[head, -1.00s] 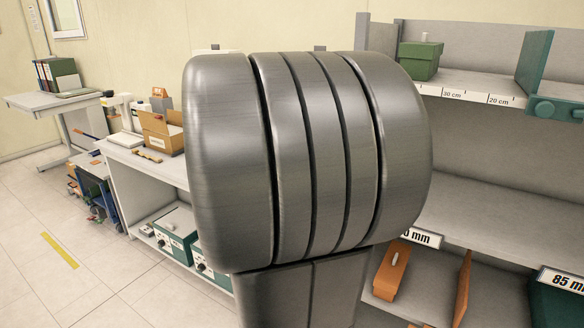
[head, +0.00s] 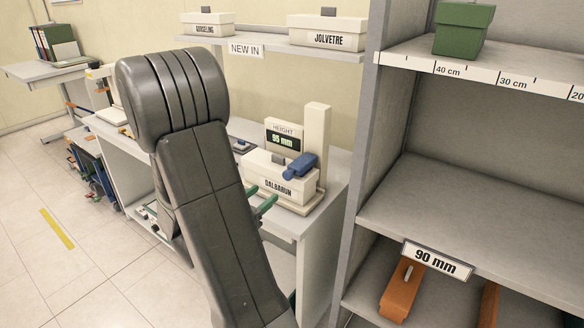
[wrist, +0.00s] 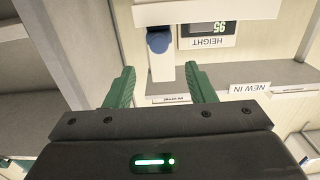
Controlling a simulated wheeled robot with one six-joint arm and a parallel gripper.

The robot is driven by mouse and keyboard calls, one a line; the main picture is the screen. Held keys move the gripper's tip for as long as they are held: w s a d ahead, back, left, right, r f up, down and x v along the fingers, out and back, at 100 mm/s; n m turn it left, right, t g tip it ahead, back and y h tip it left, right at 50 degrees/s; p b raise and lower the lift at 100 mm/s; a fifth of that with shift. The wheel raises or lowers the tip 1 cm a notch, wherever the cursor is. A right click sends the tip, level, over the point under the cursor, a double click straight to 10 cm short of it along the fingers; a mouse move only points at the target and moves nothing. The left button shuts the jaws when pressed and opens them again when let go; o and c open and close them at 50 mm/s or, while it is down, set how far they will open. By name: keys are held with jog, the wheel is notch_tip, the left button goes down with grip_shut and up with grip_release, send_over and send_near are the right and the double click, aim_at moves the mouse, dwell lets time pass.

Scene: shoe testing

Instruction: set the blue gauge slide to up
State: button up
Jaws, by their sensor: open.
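The height gauge has a pale upright column (head: 316,135) and a display (head: 283,138) reading 95 mm. Its blue slide (head: 300,167) sits low on the column, at about the lid of the white DALBARUN box (head: 272,182). Whether slide and lid touch I cannot tell. My gripper (head: 263,195) has green fingers, open and empty, in front of the box. In the upside-down wrist view, the blue slide (wrist: 158,42) and column (wrist: 162,68) show beyond and between the open fingers (wrist: 160,72), apart from them. My arm hides part of the bench.
A shelf rack (head: 385,130) stands close on the right, with a green box (head: 463,30) and orange items (head: 402,290). A wall shelf (head: 290,42) above the gauge holds white boxes, including JOLVETRE (head: 328,32). Open floor (head: 90,270) lies at left.

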aim_at(286, 177)
jog(key=p+x, duration=0.1)
jog(key=x, duration=1.2)
jog(key=shift+w+d, duration=0.25)
